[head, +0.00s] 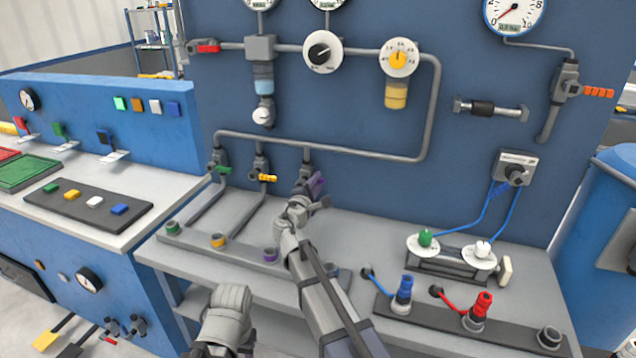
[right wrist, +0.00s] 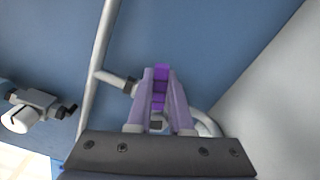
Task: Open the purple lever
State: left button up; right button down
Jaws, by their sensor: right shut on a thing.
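The purple lever (head: 317,184) sits on the rightmost of three valves on the lower pipe of the blue panel. In the head view it slants up and to the right, partly hidden by my right gripper (head: 309,195). In the right wrist view the purple lever (right wrist: 160,88) lies between the two fingers of my right gripper (right wrist: 159,100), which is shut on it. The fingers hide the lever's sides and much of the valve body.
A green lever (head: 222,170) and a yellow lever (head: 267,178) are on the neighbouring valves to the left. The bench below carries colored sockets, including a purple one (head: 270,255). Blue (head: 405,287) and red (head: 480,305) connectors stand to the right.

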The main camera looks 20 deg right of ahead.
jog(key=n, duration=0.1)
jog(key=r+n+p, duration=0.1)
jog(key=a+n, duration=0.1)
jog(key=shift+w+r+n, duration=0.25)
jog(key=shift+r+n, duration=0.1)
jog(key=shift+n, duration=0.05)
jog(key=n, duration=0.1)
jog(key=n+p, duration=0.1)
jog(key=a+r+n, duration=0.1)
jog(key=shift+w+n, duration=0.3)
jog(key=shift+w, duration=0.05)
jog(key=n, duration=0.2)
jog(key=a+n+p, duration=0.1)
jog(key=shift+w+a+r, duration=0.1)
jog(key=shift+w+r, duration=0.15)
jog(key=shift+w, duration=0.15)
jog(key=shift+w+a+n, duration=0.2)
jog(key=shift+a+n, duration=0.05)
jog(key=shift+n, duration=0.55)
jog(key=shift+w+a+n, duration=0.15)
jog(key=shift+a+n, duration=0.1)
jog(key=shift+n, duration=0.55)
jog(key=c, duration=0.8)
grip_release()
jog(key=shift+r, duration=0.1)
jog(key=shift+v, duration=3.9)
jog(key=shift+a, duration=0.1)
